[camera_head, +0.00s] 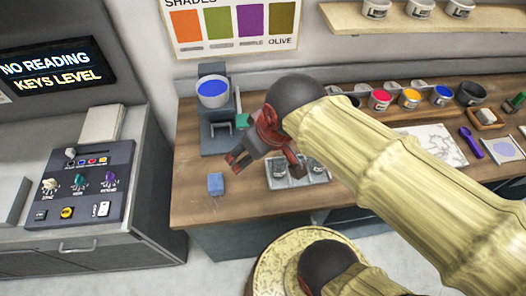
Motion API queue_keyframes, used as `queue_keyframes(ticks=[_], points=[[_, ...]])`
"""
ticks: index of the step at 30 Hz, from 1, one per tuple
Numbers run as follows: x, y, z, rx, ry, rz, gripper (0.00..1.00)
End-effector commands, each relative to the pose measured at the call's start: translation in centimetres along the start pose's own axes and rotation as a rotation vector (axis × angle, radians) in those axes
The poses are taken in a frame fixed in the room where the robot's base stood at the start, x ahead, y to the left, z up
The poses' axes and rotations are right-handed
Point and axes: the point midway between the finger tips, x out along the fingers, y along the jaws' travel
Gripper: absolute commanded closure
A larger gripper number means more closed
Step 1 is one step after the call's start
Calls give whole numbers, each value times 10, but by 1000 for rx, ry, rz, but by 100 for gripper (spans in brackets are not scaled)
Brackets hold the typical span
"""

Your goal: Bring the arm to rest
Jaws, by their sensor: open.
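My arm, with its pale bamboo-like segments, reaches in from the right and crosses the middle of the picture. My gripper (234,163), dark with a red wrist part, hangs over the wooden counter (195,211) at its left part. Its dark fingers point down and left, and it is open with nothing seen between the fingers. A small blue block (215,184) lies on the counter just left of and below the fingertips, apart from them in the picture. My arm and wrist hide part of the counter behind them.
A grey stand with a blue-filled cup (213,99) is behind the gripper. A metal tray (284,183) is partly hidden by my wrist. Paint cups (409,99) line the back. A control panel (78,188) is at left. The counter's front-left corner is clear.

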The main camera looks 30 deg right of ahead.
Motion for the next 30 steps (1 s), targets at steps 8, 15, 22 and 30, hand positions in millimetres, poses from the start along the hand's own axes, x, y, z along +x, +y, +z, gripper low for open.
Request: queue_keyframes(ticks=[8,15,22,30], points=[[-21,6,19,150,52,27,26],[-22,6,19,154,52,27,26],[-4,5,27,152,52,27,26],[29,3,42,152,52,26,26]])
